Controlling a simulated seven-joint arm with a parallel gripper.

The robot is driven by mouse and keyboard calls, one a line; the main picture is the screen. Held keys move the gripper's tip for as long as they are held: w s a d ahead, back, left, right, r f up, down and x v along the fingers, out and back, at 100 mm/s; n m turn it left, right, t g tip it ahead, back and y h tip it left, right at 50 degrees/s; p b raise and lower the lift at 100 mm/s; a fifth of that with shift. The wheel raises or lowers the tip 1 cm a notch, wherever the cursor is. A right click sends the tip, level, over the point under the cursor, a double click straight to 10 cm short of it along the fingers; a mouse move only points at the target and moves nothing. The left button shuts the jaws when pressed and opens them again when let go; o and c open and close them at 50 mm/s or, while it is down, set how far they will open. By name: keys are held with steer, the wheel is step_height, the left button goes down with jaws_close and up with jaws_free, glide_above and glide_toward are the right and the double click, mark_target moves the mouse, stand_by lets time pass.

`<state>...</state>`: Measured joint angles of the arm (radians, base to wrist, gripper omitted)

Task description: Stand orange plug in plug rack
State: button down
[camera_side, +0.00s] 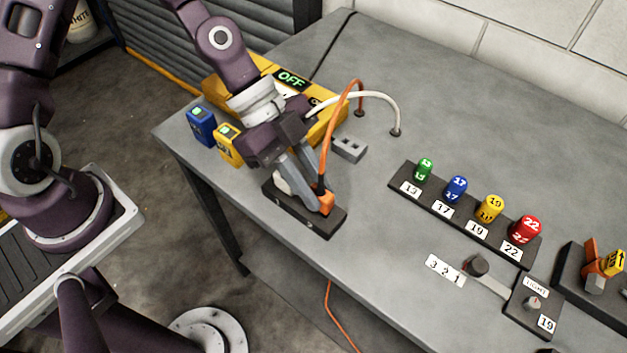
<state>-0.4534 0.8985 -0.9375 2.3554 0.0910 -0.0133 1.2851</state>
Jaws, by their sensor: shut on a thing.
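The orange plug (326,204) is at the right end of the dark plug rack (324,224), near the table's front edge. My gripper (316,198) points down over the rack and is shut on the orange plug. The plug's lower end is at the rack's top, but I cannot tell how deep it sits. Its orange cable (327,140) rises beside my gripper and loops over to a hole in the table. My fingers hide part of the plug and the rack's middle.
A white cable (375,97) arches behind my gripper. A grey socket block (349,148) and a yellow box with an OFF display (290,79) stand behind. Blue (201,126) and yellow (228,145) boxes stand left. A strip of numbered coloured knobs (402,180) lies right.

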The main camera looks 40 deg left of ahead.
steer(key=shift+f, duration=0.75)
stand_by(0.5)
steer(key=c, duration=1.2)
jaws_free()
steer(key=o, duration=0.3)
steer(key=shift+v, duration=3.5)
